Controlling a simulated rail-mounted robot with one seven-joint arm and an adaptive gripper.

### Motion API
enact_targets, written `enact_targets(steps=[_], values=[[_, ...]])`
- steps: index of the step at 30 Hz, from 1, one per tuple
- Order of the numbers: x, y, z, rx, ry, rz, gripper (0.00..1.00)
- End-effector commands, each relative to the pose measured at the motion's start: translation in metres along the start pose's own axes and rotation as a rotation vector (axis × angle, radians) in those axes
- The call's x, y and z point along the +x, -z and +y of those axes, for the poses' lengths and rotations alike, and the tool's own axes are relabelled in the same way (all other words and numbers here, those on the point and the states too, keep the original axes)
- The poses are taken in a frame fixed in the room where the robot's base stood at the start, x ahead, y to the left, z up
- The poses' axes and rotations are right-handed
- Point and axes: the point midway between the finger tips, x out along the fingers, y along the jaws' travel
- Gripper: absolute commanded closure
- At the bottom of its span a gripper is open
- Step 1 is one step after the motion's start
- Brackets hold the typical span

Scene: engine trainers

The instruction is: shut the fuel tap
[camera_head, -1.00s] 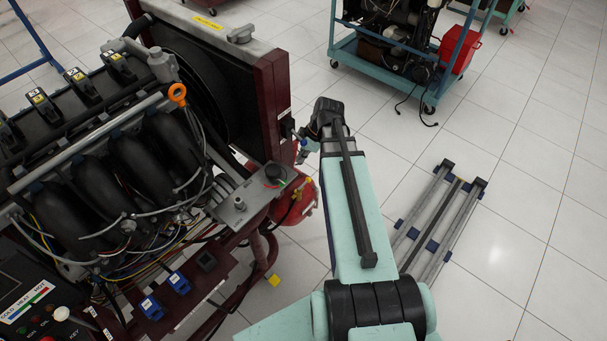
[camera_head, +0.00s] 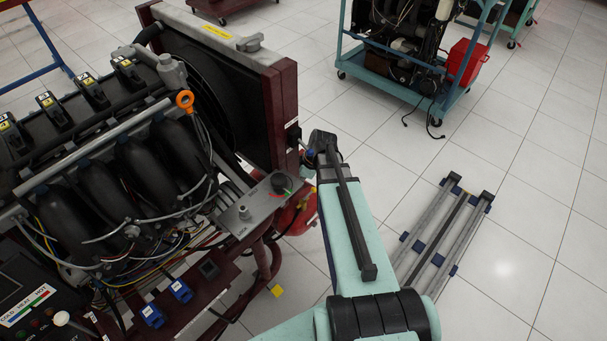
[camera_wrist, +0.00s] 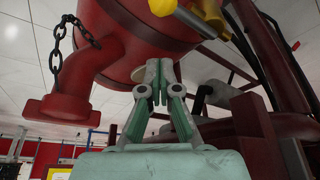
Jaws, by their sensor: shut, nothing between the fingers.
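A red tank (camera_wrist: 125,38) fills the upper middle of the wrist view; part of it also shows in the head view (camera_head: 291,217), behind the engine stand's grey plate. A yellow part (camera_wrist: 190,9), which looks like the tap's handle, sits at the top edge of the wrist view beside a grey cylindrical piece (camera_wrist: 203,24). It is cut off by the frame, so I cannot tell its position. My gripper (camera_wrist: 160,66) is shut and empty, with its fingertips below the yellow part and in front of the tank's underside. I cannot tell whether they touch the tank.
A red flanged pipe (camera_wrist: 62,108) with a dark chain (camera_wrist: 57,42) is left of my gripper.

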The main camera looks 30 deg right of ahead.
Motion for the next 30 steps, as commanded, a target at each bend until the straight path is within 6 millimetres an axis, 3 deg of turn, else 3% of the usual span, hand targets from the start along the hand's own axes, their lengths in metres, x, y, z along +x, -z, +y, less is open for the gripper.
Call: enact_targets(steps=[1, 10, 30], values=[[0.011, 0.000, 0.000, 0.000, 0.002, 0.000, 1.00], [0.000, -0.035, 0.000, 0.001, -0.001, 0.000, 1.00], [-0.004, -0.045, 0.002, 0.029, -0.011, -0.001, 1.00]])
